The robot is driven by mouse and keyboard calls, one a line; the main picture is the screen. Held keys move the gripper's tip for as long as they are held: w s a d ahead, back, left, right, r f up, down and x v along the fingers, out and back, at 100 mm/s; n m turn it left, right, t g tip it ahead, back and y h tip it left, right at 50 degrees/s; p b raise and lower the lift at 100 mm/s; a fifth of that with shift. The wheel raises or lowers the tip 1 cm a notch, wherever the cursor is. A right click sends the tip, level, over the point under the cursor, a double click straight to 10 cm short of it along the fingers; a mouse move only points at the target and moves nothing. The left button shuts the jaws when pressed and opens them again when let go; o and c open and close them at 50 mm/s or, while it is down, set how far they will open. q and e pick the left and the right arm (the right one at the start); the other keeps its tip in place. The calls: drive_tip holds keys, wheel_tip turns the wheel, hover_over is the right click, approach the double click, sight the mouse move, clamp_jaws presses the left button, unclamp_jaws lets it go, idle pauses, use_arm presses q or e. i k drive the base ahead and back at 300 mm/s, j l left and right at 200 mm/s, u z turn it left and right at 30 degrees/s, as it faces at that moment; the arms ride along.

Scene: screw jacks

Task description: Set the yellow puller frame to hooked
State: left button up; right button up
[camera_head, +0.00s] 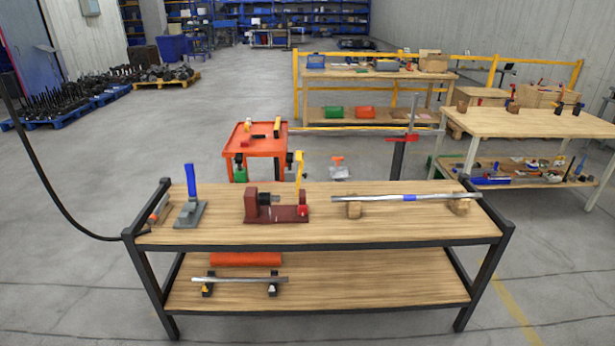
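The yellow puller frame (299,171) looks like a narrow upright yellow piece at the right end of a dark red screw-jack base (283,213) on the near workbench. A red part (303,197) sits low beside it, and a black cylinder (265,199) points toward it from the red upright block (251,204). At this size I cannot tell whether the frame is hooked on anything. Neither of my grippers shows in the head view.
The near workbench (375,232) has a blue-handled grey bracket (190,198) at left and a long metal bar (435,197) resting on wooden blocks at right. An orange cart (253,147) stands behind it. Bare wood lies along the bench's front.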

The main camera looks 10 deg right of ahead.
sight(299, 155)
drive_tip(key=k+l+u, duration=0.1)
drive_tip(key=l, duration=0.3)
drive_tip(key=k+l+u, duration=0.1)
drive_tip(key=k+l, duration=0.15)
drive_tip(key=l, duration=0.15)
drive_tip(key=k+l, duration=0.2)
drive_tip(key=l, duration=0.15)
drive_tip(key=k+l+u, duration=0.15)
drive_tip(key=l, duration=0.25)
drive_tip(key=i+l, duration=0.1)
drive_tip(key=i, duration=1.7)
drive_tip(key=i+l+u, duration=0.1)
drive_tip(key=i, duration=0.8)
